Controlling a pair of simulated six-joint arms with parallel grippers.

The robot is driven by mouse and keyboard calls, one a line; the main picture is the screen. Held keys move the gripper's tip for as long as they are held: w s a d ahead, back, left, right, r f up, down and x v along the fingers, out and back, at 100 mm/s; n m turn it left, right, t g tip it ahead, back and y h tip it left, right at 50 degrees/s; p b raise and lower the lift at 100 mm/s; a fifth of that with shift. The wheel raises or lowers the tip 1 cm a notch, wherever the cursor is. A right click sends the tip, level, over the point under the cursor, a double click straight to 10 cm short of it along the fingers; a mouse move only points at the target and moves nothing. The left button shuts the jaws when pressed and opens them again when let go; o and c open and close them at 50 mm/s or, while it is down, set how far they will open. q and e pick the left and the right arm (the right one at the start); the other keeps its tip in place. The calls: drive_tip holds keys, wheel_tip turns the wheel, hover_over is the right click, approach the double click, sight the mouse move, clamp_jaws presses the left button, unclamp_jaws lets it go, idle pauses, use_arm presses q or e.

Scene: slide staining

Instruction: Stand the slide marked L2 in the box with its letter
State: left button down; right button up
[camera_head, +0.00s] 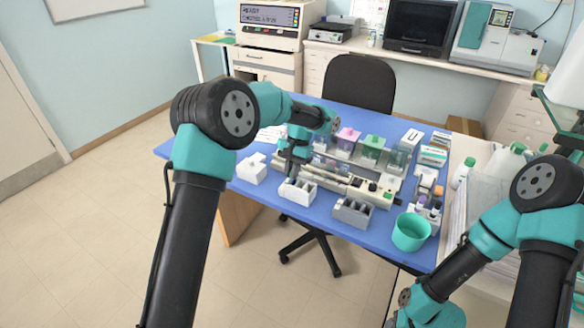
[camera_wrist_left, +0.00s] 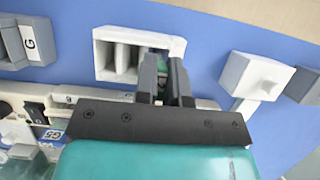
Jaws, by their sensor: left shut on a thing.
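My left gripper (camera_head: 292,174) points down over a white slotted box (camera_head: 299,193) on the blue table. In the left wrist view the gripper (camera_wrist_left: 168,72) is shut, its fingers at one end of the white box (camera_wrist_left: 102,52). A slide is between the fingers, mostly hidden by them, and its mark cannot be read. Its lower part appears to be inside the end slot. No letter shows on the white box. A grey slotted box (camera_head: 351,213) stands to the right; the left wrist view shows a G on this grey box (camera_wrist_left: 12,45). My right gripper is out of view.
A white block-shaped stand (camera_head: 251,169) is left of the white box. Behind are a staining rack with pink-lidded (camera_head: 347,136) and green-lidded jars (camera_head: 371,145). A teal cup (camera_head: 410,232) stands near the right front edge. Bare table lies in front of the boxes.

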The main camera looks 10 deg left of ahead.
use_arm(q)
drive_tip(key=shift+f, duration=0.35)
drive_tip(key=shift+f, duration=0.3)
idle(0.9)
drive_tip(key=c, duration=1.1)
unclamp_jaws()
drive_tip(key=v, duration=1.7)
drive_tip(key=shift+d+r, duration=0.1)
drive_tip(key=shift+r, duration=0.05)
